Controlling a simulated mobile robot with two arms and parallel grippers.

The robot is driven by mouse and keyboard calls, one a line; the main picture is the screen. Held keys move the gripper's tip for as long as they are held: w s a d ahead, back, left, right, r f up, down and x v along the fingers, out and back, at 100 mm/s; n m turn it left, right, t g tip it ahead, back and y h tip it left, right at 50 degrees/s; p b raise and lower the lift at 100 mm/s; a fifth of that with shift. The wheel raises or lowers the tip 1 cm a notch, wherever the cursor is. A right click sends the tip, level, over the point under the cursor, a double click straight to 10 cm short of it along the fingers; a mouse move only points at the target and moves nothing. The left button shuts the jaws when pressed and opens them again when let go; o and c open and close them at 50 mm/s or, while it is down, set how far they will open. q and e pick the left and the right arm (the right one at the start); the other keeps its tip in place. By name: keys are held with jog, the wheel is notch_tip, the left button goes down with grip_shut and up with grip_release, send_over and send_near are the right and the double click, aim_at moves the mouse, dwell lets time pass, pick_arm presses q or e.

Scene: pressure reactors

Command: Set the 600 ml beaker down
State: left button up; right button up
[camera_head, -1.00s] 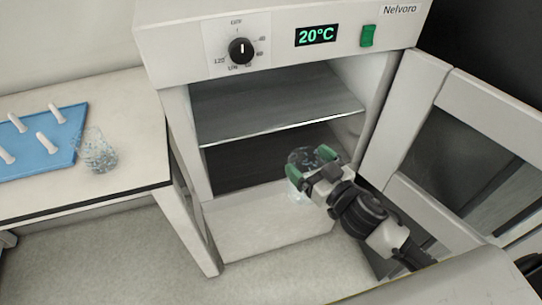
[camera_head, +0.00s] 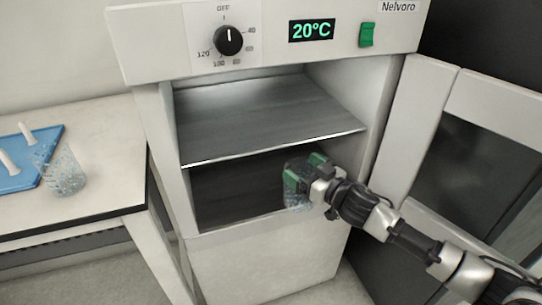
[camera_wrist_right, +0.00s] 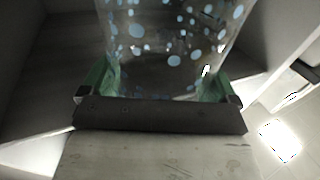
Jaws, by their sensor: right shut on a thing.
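The 600 ml beaker is a clear glass vessel (camera_head: 295,190) with blue droplet-like spots. It is at the front opening of the oven's lower compartment, toward the right side. My right gripper (camera_head: 306,172) is shut on it, with green fingertips on either side of the glass. The right wrist view shows the beaker (camera_wrist_right: 172,40) upright between the green fingers (camera_wrist_right: 155,85). Whether its base touches the compartment floor cannot be told. My left gripper is in neither view.
The oven (camera_head: 265,30) reads 20°C, and its door (camera_head: 420,110) stands open at the right. A middle shelf (camera_head: 265,118) lies above the beaker. The lower compartment's left part is clear. A bench at left holds a spotted beaker (camera_head: 62,172) and a blue rack (camera_head: 22,178).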

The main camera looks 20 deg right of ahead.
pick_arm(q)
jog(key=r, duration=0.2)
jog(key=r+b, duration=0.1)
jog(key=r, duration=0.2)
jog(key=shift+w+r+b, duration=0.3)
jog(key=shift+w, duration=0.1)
pick_arm(e)
jog(key=f+x, duration=0.1)
jog(key=x, duration=1.1)
jog(key=shift+f, duration=0.2)
jog(key=shift+f, duration=0.1)
